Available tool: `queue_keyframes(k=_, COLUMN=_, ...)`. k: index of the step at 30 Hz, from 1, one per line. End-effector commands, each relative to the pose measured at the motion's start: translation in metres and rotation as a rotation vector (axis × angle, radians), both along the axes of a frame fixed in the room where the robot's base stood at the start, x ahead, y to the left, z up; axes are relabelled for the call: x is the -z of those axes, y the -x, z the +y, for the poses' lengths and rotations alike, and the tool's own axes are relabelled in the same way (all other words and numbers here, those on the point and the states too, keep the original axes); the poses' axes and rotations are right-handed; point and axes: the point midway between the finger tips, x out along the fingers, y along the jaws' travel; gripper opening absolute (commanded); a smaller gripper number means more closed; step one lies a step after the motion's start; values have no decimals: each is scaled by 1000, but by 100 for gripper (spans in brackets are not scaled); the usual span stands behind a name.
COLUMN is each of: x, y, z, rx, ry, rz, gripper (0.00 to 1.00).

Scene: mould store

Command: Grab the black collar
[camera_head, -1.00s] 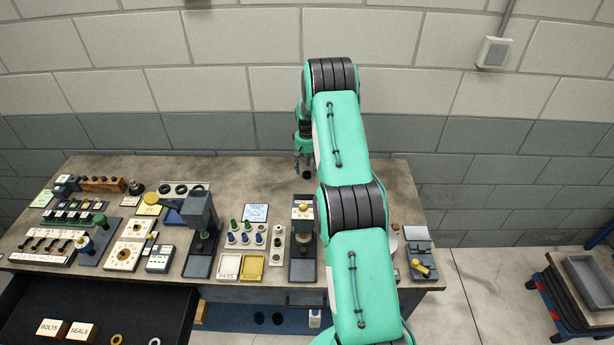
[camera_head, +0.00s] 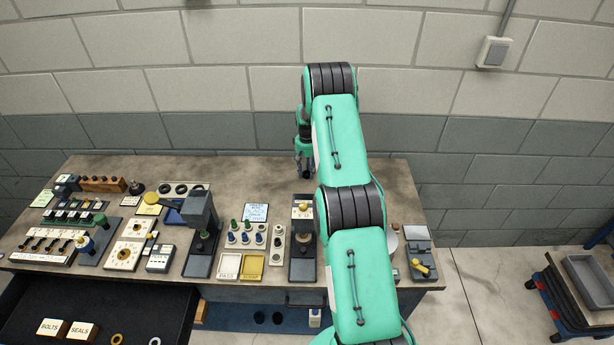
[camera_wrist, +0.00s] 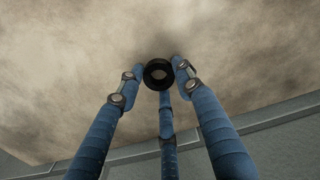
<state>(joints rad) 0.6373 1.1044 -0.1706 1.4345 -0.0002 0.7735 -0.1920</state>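The black collar (camera_wrist: 158,86) is a short dark ring with an open middle. It sits on the mottled bench top (camera_wrist: 80,80) in the wrist view. My gripper (camera_wrist: 159,78) has three blue fingers spread around the collar, one at its left, one at its right and one below it in the picture. The fingers look open, with the tips close beside the ring; contact is not clear. In the head view my gripper (camera_head: 303,170) is low over the back of the bench, and the collar is hard to make out among the fingertips.
A bench (camera_head: 265,178) carries test fixtures and small parts left of my arm. Two trays (camera_head: 252,266) lie near its front edge. An open drawer (camera_head: 180,308) juts out at front left. The bench around the collar is clear. A block wall (camera_head: 230,130) stands behind.

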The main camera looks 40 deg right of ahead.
Motion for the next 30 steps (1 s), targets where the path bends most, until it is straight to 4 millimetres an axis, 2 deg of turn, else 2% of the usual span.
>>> queue_keyframes(k=1, x=0, y=0, z=0, rx=0, ry=0, rz=0, gripper=20)
queue_keyframes(k=3, x=0, y=0, z=0, rx=0, ry=0, rz=0, gripper=6)
queue_keyframes(k=4, x=0, y=0, z=0, rx=0, ry=0, rz=0, gripper=3)
queue_keyframes(k=19, x=-6, y=-1, z=0, rx=0, ry=0, rz=-1, gripper=2)
queue_keyframes(k=30, x=-37, y=3, z=2, rx=0, ry=0, rz=0, gripper=2)
